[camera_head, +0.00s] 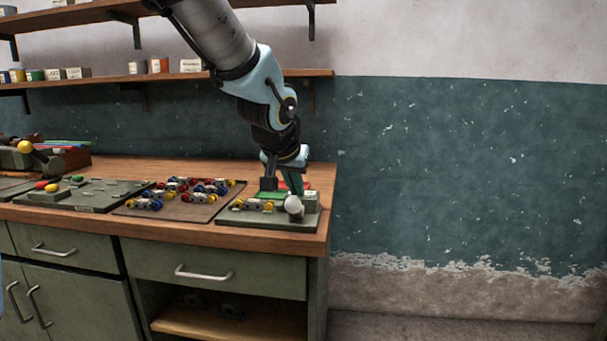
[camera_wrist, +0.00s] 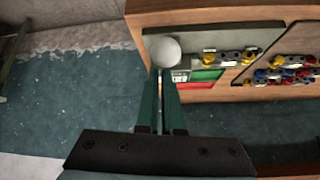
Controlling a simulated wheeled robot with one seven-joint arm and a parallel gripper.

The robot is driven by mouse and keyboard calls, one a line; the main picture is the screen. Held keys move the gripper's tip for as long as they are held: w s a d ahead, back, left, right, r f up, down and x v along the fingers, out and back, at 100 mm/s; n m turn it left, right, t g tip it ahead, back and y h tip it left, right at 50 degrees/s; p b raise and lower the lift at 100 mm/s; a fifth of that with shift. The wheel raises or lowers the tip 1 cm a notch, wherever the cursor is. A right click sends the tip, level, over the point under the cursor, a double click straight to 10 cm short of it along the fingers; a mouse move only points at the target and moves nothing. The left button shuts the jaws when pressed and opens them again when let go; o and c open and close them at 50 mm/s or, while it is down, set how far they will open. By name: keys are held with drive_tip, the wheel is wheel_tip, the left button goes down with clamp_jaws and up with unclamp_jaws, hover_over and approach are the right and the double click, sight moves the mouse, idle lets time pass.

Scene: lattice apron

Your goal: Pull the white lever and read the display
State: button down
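The white lever's round knob (camera_head: 293,206) is at the front right of a grey-green board (camera_head: 262,221) on the bench. In the wrist view, the knob (camera_wrist: 165,51) is just beyond my gripper's fingertips (camera_wrist: 160,74). My gripper (camera_head: 293,188) points down right at the knob in the head view. Its green fingers are close together with a narrow gap. I cannot tell whether they hold the lever's stem, which is hidden or too thin to make out.
A row of small grey blocks with yellow ends (camera_wrist: 230,57) lies on the same board. A brown tray (camera_head: 150,211) of coloured parts is to its left, then another grey-green board (camera_head: 95,190). The bench (camera_head: 200,229) ends just right of the lever; wall shelves (camera_head: 180,77) hang behind.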

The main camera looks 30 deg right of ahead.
drive_tip(key=shift+s+a+f, duration=0.2)
drive_tip(key=shift+a+f, duration=0.05)
drive_tip(key=shift+f, duration=0.2)
drive_tip(key=shift+s+a+f, duration=0.2)
drive_tip(key=shift+f, duration=0.35)
drive_tip(key=r, duration=0.1)
drive_tip(key=d+r+p, duration=0.1)
drive_tip(key=r, duration=0.3)
drive_tip(key=shift+d, duration=0.25)
drive_tip(key=s+a+r+b, duration=0.1)
drive_tip(key=s+a+r, duration=0.1)
drive_tip(key=s+a, duration=0.3)
drive_tip(key=shift+s+a+b, duration=0.25)
drive_tip(key=shift+b, duration=0.1)
drive_tip(key=shift+r, duration=0.1)
